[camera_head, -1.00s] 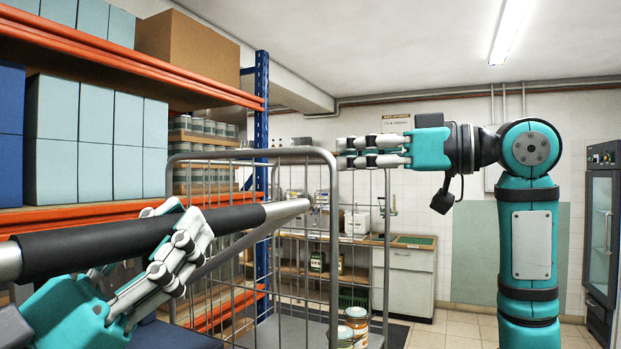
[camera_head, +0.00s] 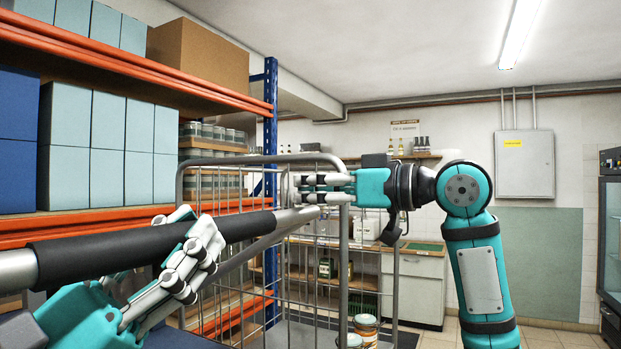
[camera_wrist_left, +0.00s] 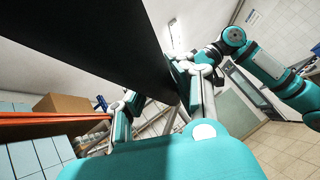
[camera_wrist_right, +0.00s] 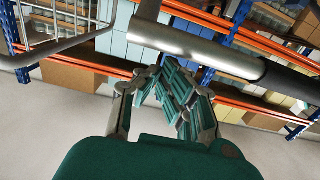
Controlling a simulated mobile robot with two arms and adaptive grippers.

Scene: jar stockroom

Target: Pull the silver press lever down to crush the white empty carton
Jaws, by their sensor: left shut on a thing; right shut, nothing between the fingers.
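My left gripper (camera_head: 190,255) is shut around the black sleeve of a silver bar (camera_head: 298,216) that runs in from the left edge. It looks like a push handle; I cannot tell that it is the press lever. In the left wrist view the black sleeve (camera_wrist_left: 95,40) fills the top. My right gripper (camera_head: 305,188) is shut and empty, close to the bar's right end; the bar also shows beyond its fingers in the right wrist view (camera_wrist_right: 195,48). White boxes (camera_head: 366,228) stand on the far counter, partly behind the cage bars. No press can be made out clearly.
A wire cage (camera_head: 250,157) stands directly ahead. Shelving with orange beams (camera_head: 120,70) and pale blue boxes (camera_head: 108,120) lines the left. Tins (camera_head: 366,325) stand low by the cage. A counter cabinet (camera_head: 418,285) is behind; open floor lies at right.

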